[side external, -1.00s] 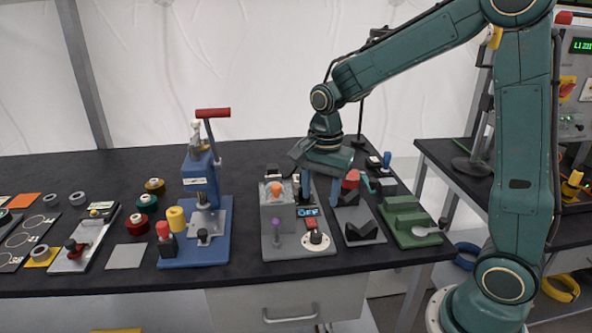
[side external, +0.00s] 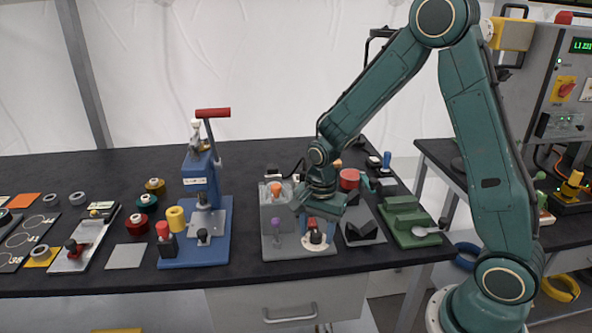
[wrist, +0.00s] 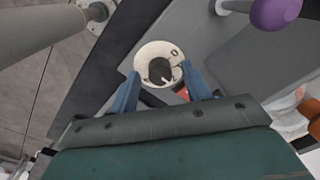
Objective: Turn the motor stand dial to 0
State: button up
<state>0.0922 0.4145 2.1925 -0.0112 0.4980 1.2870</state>
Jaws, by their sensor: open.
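My gripper is above the dial in the side view (side external: 315,232); whether the fingers touch the knob cannot be told.
A blue press (side external: 200,180) with a red handle stands to the left. A green fixture (side external: 405,218) and a dark V-block (side external: 362,232) stand to the right. The purple knob (wrist: 272,12) is near the gripper in the wrist view.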

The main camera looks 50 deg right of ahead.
jog(key=shift+c, duration=0.5)
jog(key=c, duration=0.9)
jog(key=shift+n, duration=0.4)
jog(key=n, duration=0.8)
jog(key=shift+n, duration=0.3)
jog(key=n, duration=0.4)
jog(key=shift+w+n, duration=0.1)
jog(key=shift+n, duration=2.2)
jog(key=shift+g, duration=0.3)
